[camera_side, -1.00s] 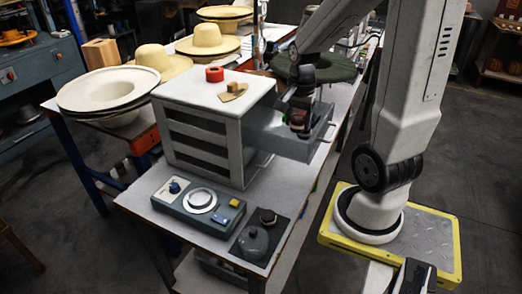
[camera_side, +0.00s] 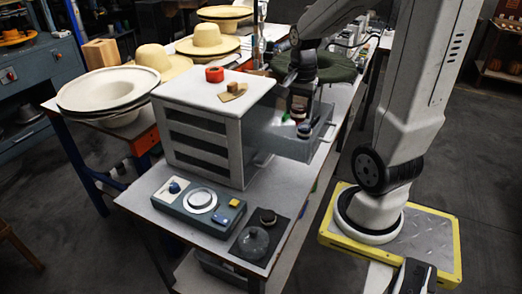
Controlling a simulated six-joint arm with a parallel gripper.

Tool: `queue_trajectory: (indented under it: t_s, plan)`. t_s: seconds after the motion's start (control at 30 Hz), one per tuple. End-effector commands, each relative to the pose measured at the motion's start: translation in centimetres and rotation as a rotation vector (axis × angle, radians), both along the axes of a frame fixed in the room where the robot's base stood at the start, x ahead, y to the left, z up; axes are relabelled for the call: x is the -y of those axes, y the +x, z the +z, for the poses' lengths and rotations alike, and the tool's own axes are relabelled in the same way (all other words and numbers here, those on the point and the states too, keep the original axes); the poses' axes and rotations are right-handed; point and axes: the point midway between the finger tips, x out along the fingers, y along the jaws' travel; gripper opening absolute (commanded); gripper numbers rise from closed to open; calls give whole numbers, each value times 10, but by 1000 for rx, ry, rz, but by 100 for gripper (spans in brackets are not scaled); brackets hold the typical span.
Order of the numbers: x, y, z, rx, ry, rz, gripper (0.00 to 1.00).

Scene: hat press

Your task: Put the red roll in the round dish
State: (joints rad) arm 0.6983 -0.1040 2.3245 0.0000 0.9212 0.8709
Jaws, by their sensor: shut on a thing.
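My gripper (camera_side: 298,115) is at the open drawer on the right of the pale cabinet, pointing down. It is shut on a small red piece, which looks like the red roll (camera_side: 298,113); the fingers hide part of it. A small dark bluish roll (camera_side: 304,131) is in the drawer (camera_side: 280,144) just below the gripper. A round, glassy dish (camera_side: 252,242) stands on a dark mat at the front right of the bench, well away from the gripper. A small dark round piece (camera_side: 267,217) is beside it.
The pale cabinet (camera_side: 214,95) stands left of the drawer, with a red ring (camera_side: 214,74) and a tan block (camera_side: 232,87) on top. A grey panel (camera_side: 198,205) with a round plate lies in front. A green hat (camera_side: 335,68) is behind the gripper.

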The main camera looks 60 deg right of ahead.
Motion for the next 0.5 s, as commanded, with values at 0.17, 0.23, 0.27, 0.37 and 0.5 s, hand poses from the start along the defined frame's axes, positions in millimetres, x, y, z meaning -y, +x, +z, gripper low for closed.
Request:
queue_trajectory:
  t_s: [0.17, 0.23, 0.27, 0.37, 0.5]
  plan:
    - [-2, 9, 1, 0, 0, 40, 2]
    - [-3, 16, 3, 1, -1, 74, 2]
    - [-4, 20, 4, 0, 0, 93, 2]
    - [-8, 37, 6, 0, 0, 172, 2]
    - [-20, 67, 11, 0, 0, 315, 2]
